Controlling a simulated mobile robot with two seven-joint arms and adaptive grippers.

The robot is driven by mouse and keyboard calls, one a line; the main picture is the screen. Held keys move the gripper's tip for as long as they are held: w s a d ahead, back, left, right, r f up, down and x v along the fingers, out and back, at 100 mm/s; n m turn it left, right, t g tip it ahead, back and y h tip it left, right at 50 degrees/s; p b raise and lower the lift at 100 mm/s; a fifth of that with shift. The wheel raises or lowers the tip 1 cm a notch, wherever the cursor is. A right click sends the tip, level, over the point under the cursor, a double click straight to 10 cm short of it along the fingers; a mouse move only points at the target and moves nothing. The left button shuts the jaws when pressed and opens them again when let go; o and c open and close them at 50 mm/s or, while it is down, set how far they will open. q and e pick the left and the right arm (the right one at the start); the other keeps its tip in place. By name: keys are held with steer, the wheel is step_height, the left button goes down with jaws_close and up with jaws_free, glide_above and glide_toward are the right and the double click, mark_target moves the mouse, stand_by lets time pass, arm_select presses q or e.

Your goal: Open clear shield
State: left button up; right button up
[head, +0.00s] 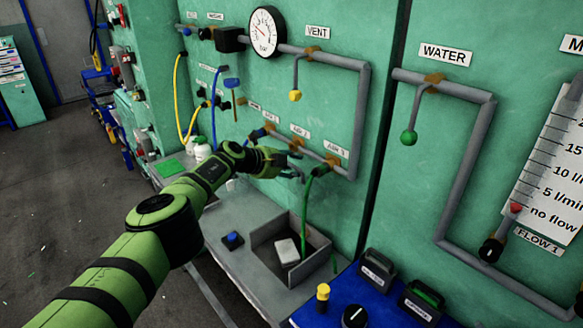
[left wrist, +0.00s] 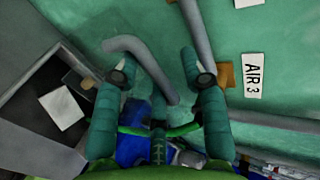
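I cannot clearly make out a clear shield in either view. My left gripper (head: 292,165) is in front of the green wall panel, close to the AIR pipe outlets. In the left wrist view its two fingers (left wrist: 163,74) are spread apart with nothing held between them. A grey bent pipe end (left wrist: 145,65) shows behind the gap between the fingers. The AIR 3 label (left wrist: 252,76) is to the right of the fingers; it also shows in the head view (head: 337,149). My right gripper is in neither view.
A green hose (head: 306,215) hangs from the AIR 3 outlet. Below are a grey open box (head: 312,262) holding a white block (head: 287,251), and a blue button (head: 232,238). A blue panel (head: 338,294) with knobs is at the front. Open floor lies left.

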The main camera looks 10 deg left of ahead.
arm_select(q)
steer(key=shift+a, duration=0.1)
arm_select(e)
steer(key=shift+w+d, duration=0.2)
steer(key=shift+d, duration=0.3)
arm_select(q)
steer(key=shift+s+a+r, duration=0.1)
steer(key=shift+a+r, duration=0.1)
steer(key=shift+a, duration=0.05)
steer(key=shift+s+a+r, duration=0.1)
steer(key=shift+s+a, duration=0.05)
steer(key=shift+s, duration=0.25)
steer(key=shift+s+a+r, duration=0.3)
steer(key=shift+s+r, duration=0.1)
steer(key=shift+s, duration=0.1)
steer(key=s+a, duration=0.7)
steer(key=s, duration=0.3)
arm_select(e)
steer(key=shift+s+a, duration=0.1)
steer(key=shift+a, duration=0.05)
arm_select(q)
steer(key=shift+d, duration=0.1)
